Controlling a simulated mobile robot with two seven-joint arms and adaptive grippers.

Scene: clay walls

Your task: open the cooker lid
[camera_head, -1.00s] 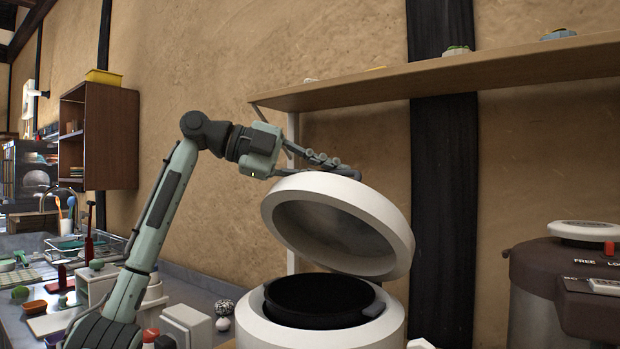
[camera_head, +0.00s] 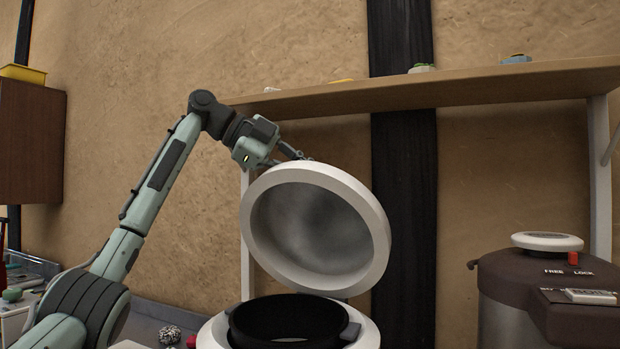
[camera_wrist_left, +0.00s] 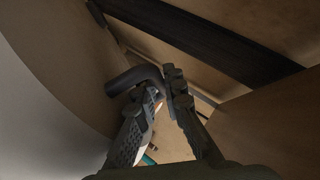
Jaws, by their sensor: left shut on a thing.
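The cooker (camera_head: 368,335) is a round white body with a black inner pot (camera_head: 288,322), at the bottom middle of the head view. Its white lid (camera_head: 318,228) stands steeply tilted above the pot, with its grey inner face toward me. My left gripper (camera_head: 293,154) is behind the lid's top edge, and its fingertips are partly hidden there. In the left wrist view my left gripper (camera_wrist_left: 164,92) is shut on the dark bent lid handle (camera_wrist_left: 136,77), beside the pale curved lid surface (camera_wrist_left: 40,120). My right gripper is not in view.
A wooden shelf (camera_head: 460,88) with small items runs along the wall, above and behind the lid. A brown-topped pressure cooker (camera_head: 540,290) stands at the right. A black-and-white ball (camera_head: 169,335) lies on the counter left of the cooker. A wooden cabinet (camera_head: 30,140) hangs at far left.

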